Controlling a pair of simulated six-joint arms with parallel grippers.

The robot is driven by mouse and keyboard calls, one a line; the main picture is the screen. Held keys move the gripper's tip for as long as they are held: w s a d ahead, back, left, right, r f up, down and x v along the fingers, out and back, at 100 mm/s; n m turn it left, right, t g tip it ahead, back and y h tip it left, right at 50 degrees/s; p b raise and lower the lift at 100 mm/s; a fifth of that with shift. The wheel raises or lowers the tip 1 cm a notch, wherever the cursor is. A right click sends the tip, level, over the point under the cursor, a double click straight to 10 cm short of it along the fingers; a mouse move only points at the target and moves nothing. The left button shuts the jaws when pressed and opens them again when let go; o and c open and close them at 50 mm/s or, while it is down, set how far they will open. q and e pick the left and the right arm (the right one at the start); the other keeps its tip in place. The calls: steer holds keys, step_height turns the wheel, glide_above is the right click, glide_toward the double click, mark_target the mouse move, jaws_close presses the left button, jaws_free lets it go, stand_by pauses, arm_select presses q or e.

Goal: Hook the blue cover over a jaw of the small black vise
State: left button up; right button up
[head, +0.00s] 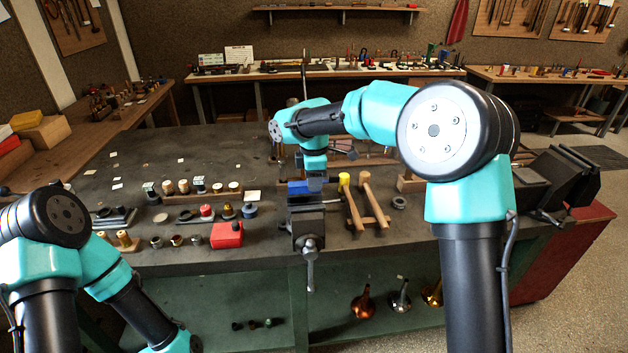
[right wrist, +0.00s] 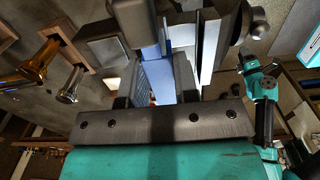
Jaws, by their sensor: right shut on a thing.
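The small black vise (head: 308,220) stands at the front edge of the bench, its handle hanging down. The blue cover (head: 297,187) shows just above and behind the vise's top, partly hidden by my right gripper (head: 314,186).
The bench's back left is mostly clear.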

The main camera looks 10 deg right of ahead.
steer(key=shift+f, duration=0.15)
steer(key=shift+f, duration=1.5)
stand_by(0.4)
steer(key=o, duration=1)
steer(key=shift+r, duration=0.1)
step_height(320, 180, up, 17)
steer(key=shift+r, duration=0.1)
stand_by(0.7)
